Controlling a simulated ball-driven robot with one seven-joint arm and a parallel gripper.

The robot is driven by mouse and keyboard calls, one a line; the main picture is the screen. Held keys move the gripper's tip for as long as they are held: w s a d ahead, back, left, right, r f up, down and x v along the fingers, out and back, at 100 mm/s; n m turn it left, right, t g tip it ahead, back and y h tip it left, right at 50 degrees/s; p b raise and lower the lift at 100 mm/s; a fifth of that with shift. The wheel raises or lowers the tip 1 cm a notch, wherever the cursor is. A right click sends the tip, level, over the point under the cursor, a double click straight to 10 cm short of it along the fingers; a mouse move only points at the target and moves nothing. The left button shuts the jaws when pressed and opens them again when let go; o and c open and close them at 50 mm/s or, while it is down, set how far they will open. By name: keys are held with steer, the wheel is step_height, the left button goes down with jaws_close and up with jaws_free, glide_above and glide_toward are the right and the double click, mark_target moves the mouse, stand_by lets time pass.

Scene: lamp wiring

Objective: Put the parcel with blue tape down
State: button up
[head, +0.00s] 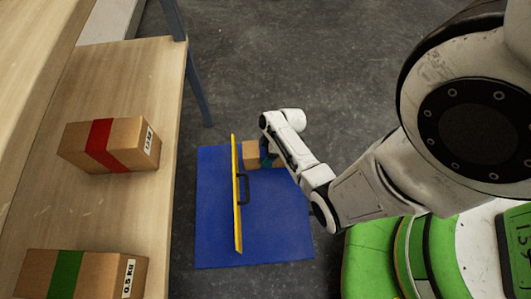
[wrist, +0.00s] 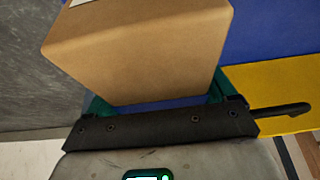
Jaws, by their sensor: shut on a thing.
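A brown cardboard parcel (head: 251,153) is in my gripper (head: 267,155), over the far right part of a blue platform (head: 212,220). In the wrist view the parcel (wrist: 140,55) fills the upper middle, with part of a white label at its top edge. Green fingers show at both sides of its near end, and my gripper (wrist: 160,98) is shut on it. A thin blue strip shows between the fingers; I cannot tell whether it is tape. I cannot tell whether the parcel touches the platform.
A yellow upright panel (head: 236,205) with a black handle (head: 243,190) stands across the platform, left of the parcel. A red-taped parcel (head: 108,145) and a green-taped parcel (head: 85,274) lie on the wooden table (head: 130,80) at left. The platform's front right is clear.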

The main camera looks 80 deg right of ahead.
steer(key=shift+w+d+f, duration=0.1)
steer(key=shift+f, duration=0.1)
steer(key=o, duration=1.8)
steer(key=shift+c, duration=0.2)
steer(key=p+v, duration=0.6)
steer(key=v, duration=0.6)
steer(key=shift+r, duration=0.15)
steer(key=w+a+r+m+g+h, duration=0.1)
steer(key=a+r+m+g, duration=0.2)
steer(key=a+r, duration=1.4)
steer(key=shift+w+a+r+m+h, duration=0.25)
steer(key=shift+a+m, duration=0.35)
steer(key=shift+a, duration=1.25)
